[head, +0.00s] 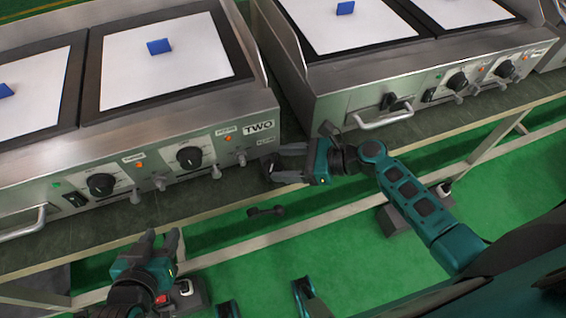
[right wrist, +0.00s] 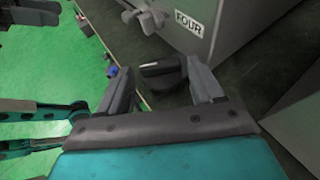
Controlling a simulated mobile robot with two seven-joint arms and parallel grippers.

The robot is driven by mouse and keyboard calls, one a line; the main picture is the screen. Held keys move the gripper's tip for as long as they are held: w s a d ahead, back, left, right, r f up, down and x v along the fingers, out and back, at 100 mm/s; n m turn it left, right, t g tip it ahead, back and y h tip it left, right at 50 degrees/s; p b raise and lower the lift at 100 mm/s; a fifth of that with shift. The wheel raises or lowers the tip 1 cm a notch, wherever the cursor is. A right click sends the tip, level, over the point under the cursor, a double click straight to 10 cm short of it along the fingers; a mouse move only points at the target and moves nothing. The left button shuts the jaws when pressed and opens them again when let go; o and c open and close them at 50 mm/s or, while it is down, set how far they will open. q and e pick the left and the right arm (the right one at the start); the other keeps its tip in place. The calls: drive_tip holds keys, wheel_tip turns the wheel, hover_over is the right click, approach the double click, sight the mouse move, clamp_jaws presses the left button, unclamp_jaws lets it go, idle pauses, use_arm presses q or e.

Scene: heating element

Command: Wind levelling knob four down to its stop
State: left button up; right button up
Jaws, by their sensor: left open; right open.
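A dark levelling knob (right wrist: 163,75) sits low at the appliance corner in the right wrist view. A white plate reading FOUR (right wrist: 188,23) is on the panel above it. My right gripper (right wrist: 160,84) is open, one finger on each side of the knob; I cannot tell whether they touch it. In the head view my right gripper (head: 278,166) is at the lower right corner of the left appliance, with the dark knob (head: 268,164) at its fingertips. My left gripper (head: 162,240) is open and empty, in front of the bench at the lower left.
A second appliance (head: 330,88) stands to the right across a narrow gap. A bench rail (head: 230,254) runs below, over green floor (head: 250,278). A dark item (head: 265,211) shows below the bench edge.

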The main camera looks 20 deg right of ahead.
use_arm(q)
drive_tip(key=shift+w+d+r, duration=0.15)
drive_tip(key=shift+r, duration=0.05)
use_arm(e)
drive_tip(key=shift+w+a+f, duration=0.2)
drive_tip(key=shift+w+a, duration=0.05)
drive_tip(key=shift+a, duration=0.15)
drive_tip(key=c, duration=0.8)
drive_tip(key=shift+o, duration=0.2)
drive_tip(key=shift+w+d+f+n+g+y+b, duration=0.1)
drive_tip(key=shift+w+n+g+y+b, duration=0.15)
drive_tip(key=shift+n+g, duration=0.25)
drive_tip(key=shift+w+n+g+y+b, duration=0.15)
drive_tip(key=shift+n+g+b, duration=0.15)
drive_tip(key=shift+n+g, duration=0.6)
drive_tip(key=shift+g, duration=0.2)
drive_tip(key=shift+w+n+g+y+b, duration=0.1)
drive_tip(key=shift+n+g+y+b, duration=0.2)
drive_tip(key=shift+n+g+b, duration=0.4)
drive_tip(key=shift+n+g, duration=0.3)
drive_tip(key=shift+g, duration=0.1)
use_arm(q)
drive_tip(key=shift+w+d+f, duration=0.35)
drive_tip(key=shift+d, duration=0.05)
